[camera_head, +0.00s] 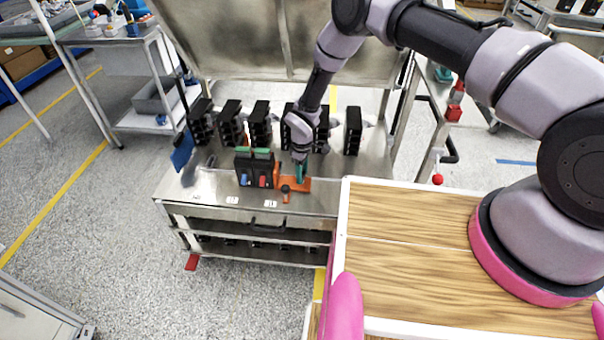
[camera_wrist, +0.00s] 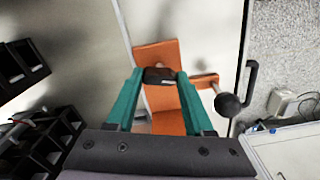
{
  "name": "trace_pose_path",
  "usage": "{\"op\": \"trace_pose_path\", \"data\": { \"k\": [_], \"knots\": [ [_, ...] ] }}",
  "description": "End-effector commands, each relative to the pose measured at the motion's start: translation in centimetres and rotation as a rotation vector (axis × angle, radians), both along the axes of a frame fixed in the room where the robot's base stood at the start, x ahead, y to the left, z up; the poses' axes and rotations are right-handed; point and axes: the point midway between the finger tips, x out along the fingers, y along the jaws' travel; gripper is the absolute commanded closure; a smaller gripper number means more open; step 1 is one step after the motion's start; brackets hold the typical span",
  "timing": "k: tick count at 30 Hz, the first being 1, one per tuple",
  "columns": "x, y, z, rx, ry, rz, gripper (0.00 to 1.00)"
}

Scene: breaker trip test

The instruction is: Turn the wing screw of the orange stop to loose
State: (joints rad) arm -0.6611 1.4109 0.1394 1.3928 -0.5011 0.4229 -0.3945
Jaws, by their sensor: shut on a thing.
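The orange stop (camera_head: 303,186) lies on the metal bench top, to the right of two black breakers. In the wrist view it is an orange plate (camera_wrist: 155,52) running beneath my fingers. The black wing screw (camera_wrist: 159,76) sits on the plate between my teal fingertips; the head view hides it behind my gripper (camera_head: 301,172). In the wrist view, my gripper (camera_wrist: 158,78) is shut on the wing screw. An orange arm with a black ball knob (camera_wrist: 227,106) sticks out to the right of the plate; the knob (camera_head: 285,188) also shows in the head view.
The black breakers (camera_head: 254,169) have a blue and a red lever and stand close left of the stop. Several black units (camera_head: 261,124) stand in a row behind. A wooden-topped table (camera_head: 400,225) is at the right. The bench's front strip is mostly clear.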

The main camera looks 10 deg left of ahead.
Motion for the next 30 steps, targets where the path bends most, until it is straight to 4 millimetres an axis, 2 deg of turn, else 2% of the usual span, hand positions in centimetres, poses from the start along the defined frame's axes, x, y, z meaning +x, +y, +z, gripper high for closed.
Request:
{"op": "trace_pose_path", "data": {
  "k": [12, 30],
  "knots": [
    [0.13, 0.05, 0.07, 0.002, -0.002, 0.245, 1.00],
    [0.11, 0.05, 0.07, 0.002, -0.002, 0.303, 1.00]
  ]
}}
